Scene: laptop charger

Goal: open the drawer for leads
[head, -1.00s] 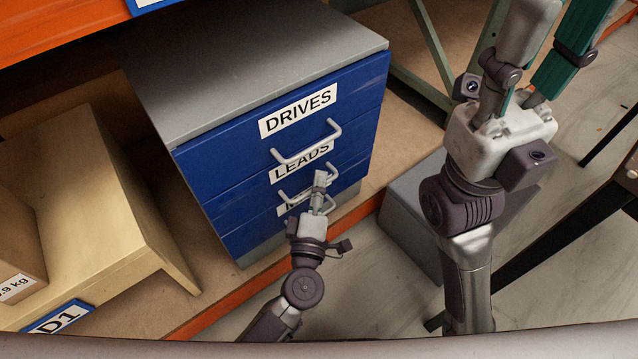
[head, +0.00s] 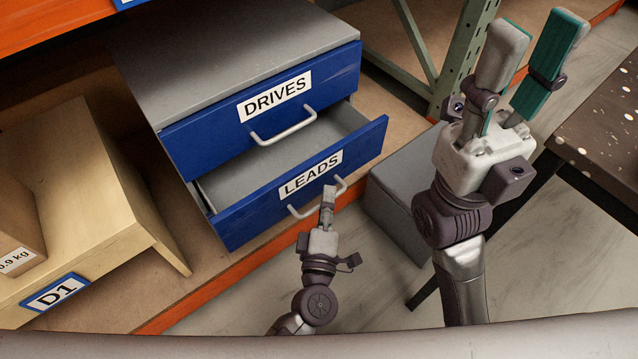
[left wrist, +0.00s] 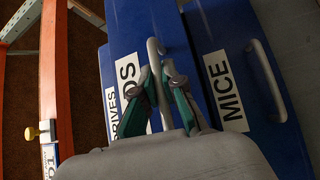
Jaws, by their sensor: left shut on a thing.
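The blue drawer labelled LEADS (head: 262,196) is pulled out of the grey-topped cabinet (head: 220,60), and its grey inside shows empty in the part I can see. My left gripper (head: 328,196) is shut on the drawer's pale handle (head: 297,213), near its middle. In the left wrist view the green-padded fingers (left wrist: 157,95) close around the handle bar (left wrist: 155,60). The drawer labelled DRIVES (head: 240,105) above is shut. The MICE drawer (left wrist: 225,90) shows in the left wrist view. My right gripper (head: 528,50) is raised, open and empty, to the right of the cabinet.
A wooden box labelled D1 (head: 100,220) stands left of the cabinet. A grey box (head: 400,205) sits on the floor at the right, near the drawer's right end. A dark speckled table (head: 600,130) is at the far right. An orange shelf edge (head: 210,295) runs below.

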